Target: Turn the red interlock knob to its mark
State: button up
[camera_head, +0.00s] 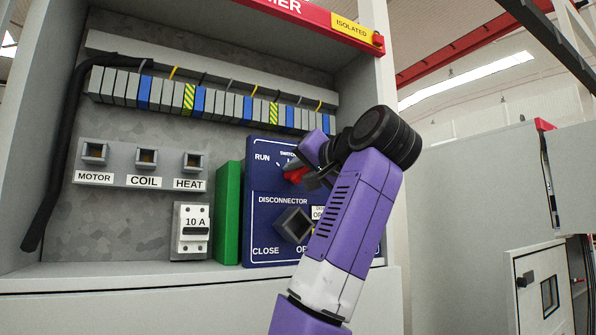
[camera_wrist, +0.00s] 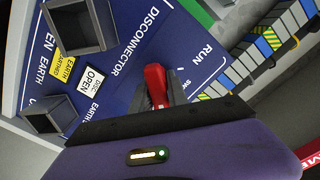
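The red interlock knob (camera_head: 294,174) is on the upper part of the blue panel (camera_head: 262,226), close to the word RUN, in the head view. My gripper (camera_head: 308,170) reaches it from the right and covers part of the knob and its label. In the wrist view the red knob (camera_wrist: 156,84) stands between my two grey fingertips (camera_wrist: 158,94), with no clear gap on either side, so the gripper looks shut on it. The knob's mark is hidden behind the gripper.
Below the knob, the panel carries a dark square disconnector socket (camera_head: 293,224). A green block (camera_head: 228,212) and a 10 A breaker (camera_head: 191,231) stand to the left. A terminal row (camera_head: 210,101) runs above. The cabinet's right wall (camera_head: 372,95) is close to my arm.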

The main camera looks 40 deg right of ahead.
grip_shut()
jog(key=shift+n+b, duration=0.4)
jog(key=shift+n, duration=0.6)
jog(key=shift+a+n+b, duration=0.15)
jog(key=shift+n+b, duration=0.5)
jog(key=shift+n, duration=2.15)
jog(key=shift+r, duration=0.1)
jog(key=o, duration=0.7)
grip_release()
